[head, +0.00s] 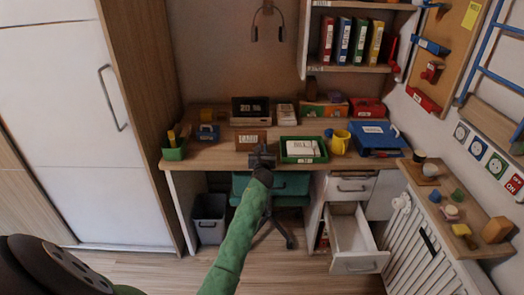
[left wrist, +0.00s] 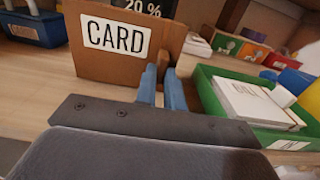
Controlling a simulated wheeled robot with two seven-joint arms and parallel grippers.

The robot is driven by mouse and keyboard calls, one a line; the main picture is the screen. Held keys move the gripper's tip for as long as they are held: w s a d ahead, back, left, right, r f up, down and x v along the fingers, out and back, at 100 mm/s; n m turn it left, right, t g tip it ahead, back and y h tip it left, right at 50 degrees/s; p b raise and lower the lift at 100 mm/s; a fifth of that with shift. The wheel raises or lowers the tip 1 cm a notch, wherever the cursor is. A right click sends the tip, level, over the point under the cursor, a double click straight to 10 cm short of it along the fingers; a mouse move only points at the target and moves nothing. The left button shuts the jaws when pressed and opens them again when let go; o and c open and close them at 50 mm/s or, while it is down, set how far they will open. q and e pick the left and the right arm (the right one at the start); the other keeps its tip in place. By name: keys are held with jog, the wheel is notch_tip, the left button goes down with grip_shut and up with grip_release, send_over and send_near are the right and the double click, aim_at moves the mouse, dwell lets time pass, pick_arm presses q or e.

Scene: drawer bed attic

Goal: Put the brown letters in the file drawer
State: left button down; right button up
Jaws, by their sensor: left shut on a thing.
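The brown piece labelled CARD (head: 250,140) stands on the desk, left of the green tray. It also shows close up in the left wrist view (left wrist: 95,62), its label facing me. My left gripper (head: 262,157) is at its lower right corner. In the left wrist view its blue fingers (left wrist: 163,88) are close together, one on each side of that corner, shut on the brown piece. The lower drawer (head: 355,238) under the right side of the desk is pulled out and looks empty. My right gripper is not in view.
The green tray (head: 303,159) with white letters labelled BILL stands right of the gripper. A yellow mug (head: 340,142) and a blue box (head: 378,139) stand farther right. A chair (head: 285,186) is tucked under the desk, and a grey bin (head: 209,217) stands left.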

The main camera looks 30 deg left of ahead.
pick_arm(q)
jog(key=shift+f, duration=0.25)
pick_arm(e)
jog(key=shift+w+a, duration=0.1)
pick_arm(q)
jog(key=c, duration=1.5)
grip_release()
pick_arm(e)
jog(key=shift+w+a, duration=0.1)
pick_arm(q)
jog(key=shift+r, duration=0.1)
